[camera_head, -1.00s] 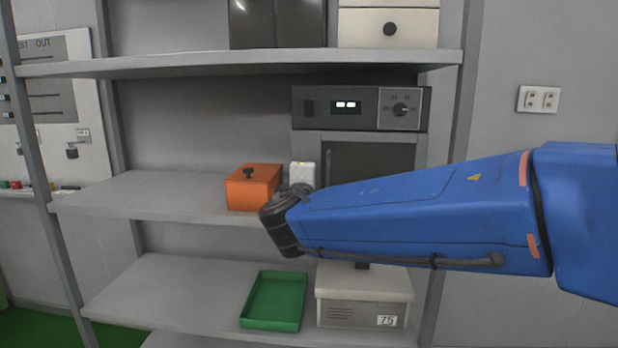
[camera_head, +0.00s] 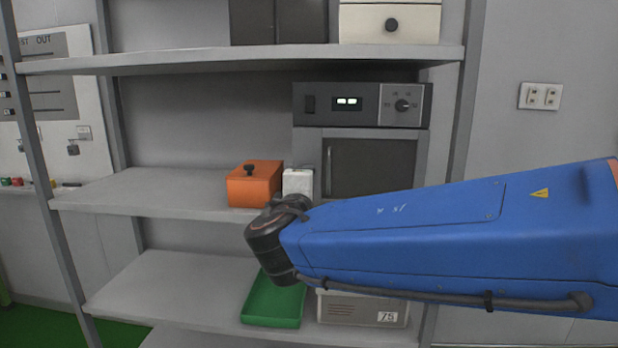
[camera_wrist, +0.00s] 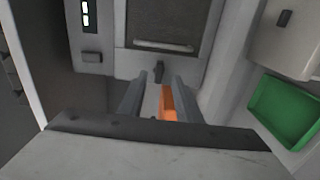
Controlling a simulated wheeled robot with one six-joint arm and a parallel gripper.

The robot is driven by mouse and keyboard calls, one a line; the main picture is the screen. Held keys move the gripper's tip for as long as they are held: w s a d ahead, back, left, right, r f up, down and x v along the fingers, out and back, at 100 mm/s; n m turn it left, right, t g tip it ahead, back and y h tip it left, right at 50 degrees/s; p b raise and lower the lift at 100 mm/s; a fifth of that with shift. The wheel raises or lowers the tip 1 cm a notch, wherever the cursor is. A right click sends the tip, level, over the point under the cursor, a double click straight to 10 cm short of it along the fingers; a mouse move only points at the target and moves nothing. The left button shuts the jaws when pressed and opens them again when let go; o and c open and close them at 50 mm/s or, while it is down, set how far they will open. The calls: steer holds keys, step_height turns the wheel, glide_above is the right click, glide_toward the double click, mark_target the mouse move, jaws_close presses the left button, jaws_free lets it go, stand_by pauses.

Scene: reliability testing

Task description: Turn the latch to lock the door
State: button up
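The door (camera_head: 370,168) is a dark panel in the grey cabinet below the control unit, and it looks shut. It also shows in the wrist view (camera_wrist: 165,22), with its pale bar handle (camera_wrist: 160,46). The latch (camera_wrist: 159,70) is a small dark piece on the grey frame beside the handle. My gripper (camera_wrist: 160,79) is open, its two grey fingers apart, one on each side of the latch's line. The latch shows between or just beyond the fingertips; contact cannot be told. In the head view my arm and wrist hide the fingers and latch.
An orange box (camera_head: 254,186) stands on the middle shelf near my wrist; its orange also shows between the fingers. A green tray (camera_head: 272,303) and a pale box (camera_head: 362,311) are on the lower shelf. The shelf's left part is free.

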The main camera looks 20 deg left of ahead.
steer(key=v, duration=1)
steer(key=shift+a, duration=0.1)
steer(key=w+d+f+m+g+h, duration=0.2)
steer(key=d+f+m+h, duration=0.15)
steer(key=d, duration=0.75)
steer(key=w+d+f+m+g+h, duration=0.25)
steer(key=d+f, duration=0.25)
steer(key=d, duration=0.7)
steer(key=w+d+f+m+g+h, duration=0.2)
steer(key=d+f+m, duration=0.15)
steer(key=d, duration=0.75)
steer(key=s+d+f+m+g+y, duration=0.1)
steer(key=s+d+f+m+g, duration=0.2)
steer(key=s+d+f+m, duration=0.2)
steer(key=s+d+f+m+g+y, duration=0.2)
steer(key=s+d+f+m, duration=0.4)
steer(key=s, duration=0.8)
steer(key=d+f+g, duration=0.1)
steer(key=d+f, duration=0.2)
steer(key=d, duration=0.2)
steer(key=shift+s+f+y, duration=0.15)
steer(key=shift+f+y, duration=0.15)
steer(key=shift+f, duration=0.05)
